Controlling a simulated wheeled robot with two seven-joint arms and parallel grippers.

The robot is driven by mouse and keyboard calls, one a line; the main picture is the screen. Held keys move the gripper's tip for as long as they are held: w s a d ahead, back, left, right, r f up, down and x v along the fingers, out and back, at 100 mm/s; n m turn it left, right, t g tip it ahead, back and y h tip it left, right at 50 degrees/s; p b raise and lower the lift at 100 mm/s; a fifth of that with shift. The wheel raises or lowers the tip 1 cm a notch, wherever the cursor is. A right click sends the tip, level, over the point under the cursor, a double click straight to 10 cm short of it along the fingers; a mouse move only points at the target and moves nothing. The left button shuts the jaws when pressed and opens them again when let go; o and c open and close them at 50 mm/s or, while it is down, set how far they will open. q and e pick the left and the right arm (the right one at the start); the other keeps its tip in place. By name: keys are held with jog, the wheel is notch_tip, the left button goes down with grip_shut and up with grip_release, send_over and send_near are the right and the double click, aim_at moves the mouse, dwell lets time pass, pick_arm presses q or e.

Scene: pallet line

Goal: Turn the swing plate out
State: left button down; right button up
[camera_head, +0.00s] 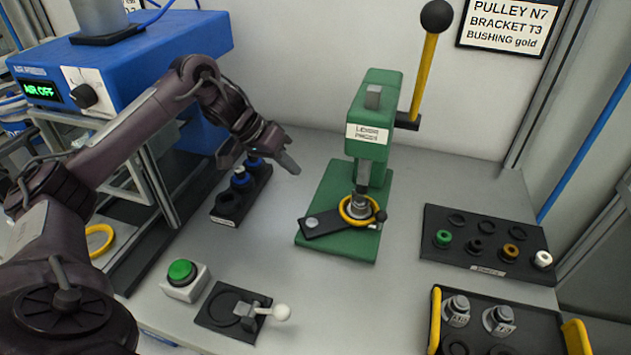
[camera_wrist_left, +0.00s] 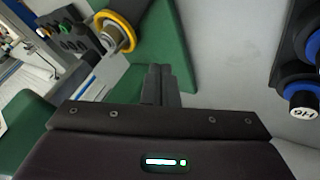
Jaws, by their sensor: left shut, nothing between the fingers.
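The swing plate (camera_head: 322,223) is a dark flat arm on the base of the green lever press (camera_head: 373,120). It lies across the base, its free end toward the left front edge. The ring also shows in the left wrist view (camera_wrist_left: 128,29). My left gripper (camera_head: 292,165) is shut and empty, in the air left of the press and apart from the plate; its fingers (camera_wrist_left: 160,84) show closed together. My right gripper is not in view.
A dark holder (camera_head: 226,209) with blue-ringed parts stands left of the press. A green button box (camera_head: 184,284) and a white-knobbed toggle (camera_head: 281,312) are in front. A parts tray (camera_head: 490,264) lies at right. The press lever (camera_head: 424,75) stands up.

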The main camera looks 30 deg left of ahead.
aim_at(343, 213)
pick_arm(q)
jog(key=p+x, duration=0.1)
jog(key=x, duration=0.8)
jog(key=shift+w+d+f, duration=0.15)
jog(key=shift+d+f, duration=0.1)
jog(key=shift+d, duration=0.1)
jog(key=shift+d+r+p, duration=0.1)
jog(key=shift+d+p, duration=0.35)
jog(key=shift+d, duration=1.35)
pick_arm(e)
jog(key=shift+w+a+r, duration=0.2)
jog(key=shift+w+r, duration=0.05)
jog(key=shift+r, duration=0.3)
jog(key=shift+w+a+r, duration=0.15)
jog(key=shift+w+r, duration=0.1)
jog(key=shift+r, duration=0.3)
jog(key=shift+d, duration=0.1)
